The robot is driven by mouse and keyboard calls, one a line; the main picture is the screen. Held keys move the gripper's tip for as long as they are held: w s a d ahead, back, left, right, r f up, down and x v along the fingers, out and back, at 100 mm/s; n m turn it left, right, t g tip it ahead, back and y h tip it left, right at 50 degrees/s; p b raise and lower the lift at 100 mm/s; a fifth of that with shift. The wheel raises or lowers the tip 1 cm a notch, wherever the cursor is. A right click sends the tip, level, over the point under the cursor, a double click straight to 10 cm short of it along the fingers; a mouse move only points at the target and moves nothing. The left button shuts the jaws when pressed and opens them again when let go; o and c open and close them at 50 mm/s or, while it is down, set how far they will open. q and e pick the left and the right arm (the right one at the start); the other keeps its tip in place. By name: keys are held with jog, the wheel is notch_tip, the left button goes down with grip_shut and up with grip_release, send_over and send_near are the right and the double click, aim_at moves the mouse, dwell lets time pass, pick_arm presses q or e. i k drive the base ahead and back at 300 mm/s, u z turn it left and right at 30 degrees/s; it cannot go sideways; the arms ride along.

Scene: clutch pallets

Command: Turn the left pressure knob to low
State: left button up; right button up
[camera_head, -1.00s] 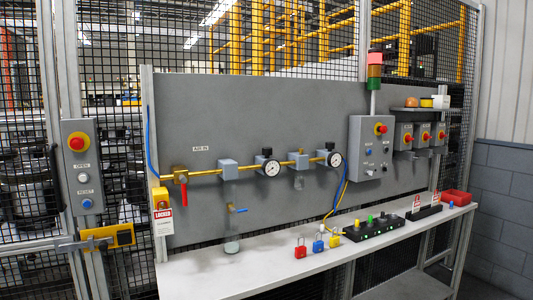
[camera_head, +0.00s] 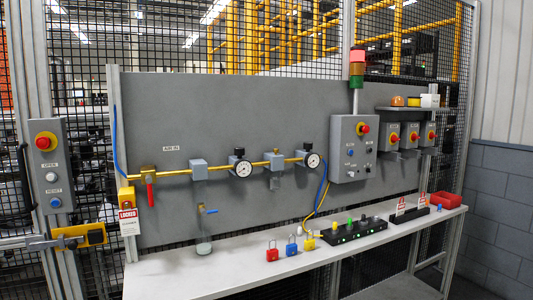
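Two gauges sit on the yellow air pipe on the grey panel. The left gauge (camera_head: 242,169) has a white dial, and a black pressure knob (camera_head: 239,152) stands on top of it. The right gauge (camera_head: 313,160) has a similar black knob (camera_head: 308,146) above it. The dial readings and any knob markings are too small to read. Neither of my grippers is in view, and nothing touches the knobs.
A white bench (camera_head: 180,280) runs below the panel. Red, blue and yellow padlocks (camera_head: 291,247) and a black block with coloured buttons (camera_head: 352,231) stand on it. A red-handled valve (camera_head: 149,181) is at the left of the pipe. A grey control box (camera_head: 352,177) is to the right.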

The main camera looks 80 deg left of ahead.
aim_at(239, 151)
jog(key=z, duration=0.05)
jog(key=i, duration=1.3)
jog(key=u, duration=2.35)
jog(key=i, duration=0.2)
jog(key=u, duration=1.55)
jog(key=k, duration=0.6)
jog(key=u, duration=0.4)
jog(key=i, duration=1.65)
jog(key=z, duration=0.4)
